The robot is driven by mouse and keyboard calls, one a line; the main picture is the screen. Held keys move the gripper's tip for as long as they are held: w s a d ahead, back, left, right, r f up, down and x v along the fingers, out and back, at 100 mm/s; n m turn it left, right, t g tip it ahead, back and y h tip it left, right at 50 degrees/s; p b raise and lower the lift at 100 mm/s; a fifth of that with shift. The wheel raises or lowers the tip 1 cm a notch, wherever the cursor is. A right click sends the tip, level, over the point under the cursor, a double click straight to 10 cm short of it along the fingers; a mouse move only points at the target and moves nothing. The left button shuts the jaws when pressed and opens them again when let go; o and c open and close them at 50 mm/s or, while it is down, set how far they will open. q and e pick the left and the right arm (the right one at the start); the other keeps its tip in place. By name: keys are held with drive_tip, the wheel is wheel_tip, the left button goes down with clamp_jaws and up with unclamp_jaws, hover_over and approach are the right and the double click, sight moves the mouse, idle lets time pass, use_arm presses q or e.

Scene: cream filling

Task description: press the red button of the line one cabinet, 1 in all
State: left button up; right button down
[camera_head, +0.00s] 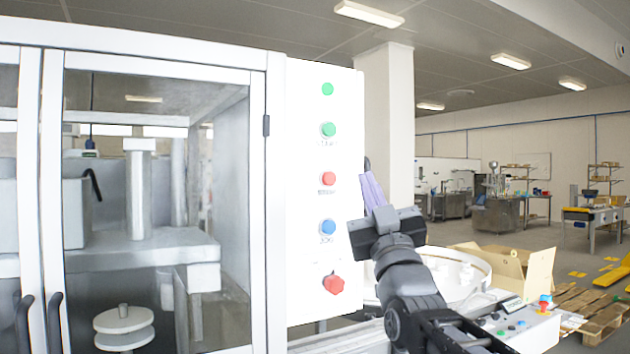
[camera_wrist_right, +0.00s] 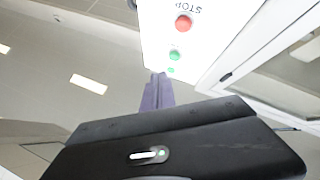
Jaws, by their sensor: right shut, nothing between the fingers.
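The line one cabinet (camera_head: 277,130) is white with glass doors and a white control panel (camera_head: 300,230) at its right. The panel has a red button (camera_head: 328,179) below a green button (camera_head: 328,130) and above a blue button (camera_head: 327,228). In the right wrist view a red button (camera_wrist_right: 183,22) labelled STOP shows at the top. A larger red knob (camera_head: 333,284) sits lowest on the panel. My right gripper (camera_head: 369,172) is shut and empty, its purple fingers just right of the panel's edge; they also show in the wrist view (camera_wrist_right: 158,82), apart from the button. My left gripper is not in view.
A green lamp (camera_head: 327,89) tops the panel. A round white table (camera_head: 470,275) and a small control box (camera_head: 530,325) stand behind my right arm. An open cardboard box (camera_head: 538,272) and a wooden pallet (camera_head: 605,315) are farther right. A pillar (camera_head: 388,110) rises behind.

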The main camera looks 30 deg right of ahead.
sight(329, 179)
drive_tip(key=shift+s+r, duration=0.1)
drive_tip(key=shift+s, duration=0.05)
idle(0.3)
drive_tip(key=w+p, duration=0.5)
drive_tip(key=w, duration=0.4)
drive_tip(key=shift+d+p, duration=0.15)
drive_tip(key=shift+p, duration=0.25)
idle(1.6)
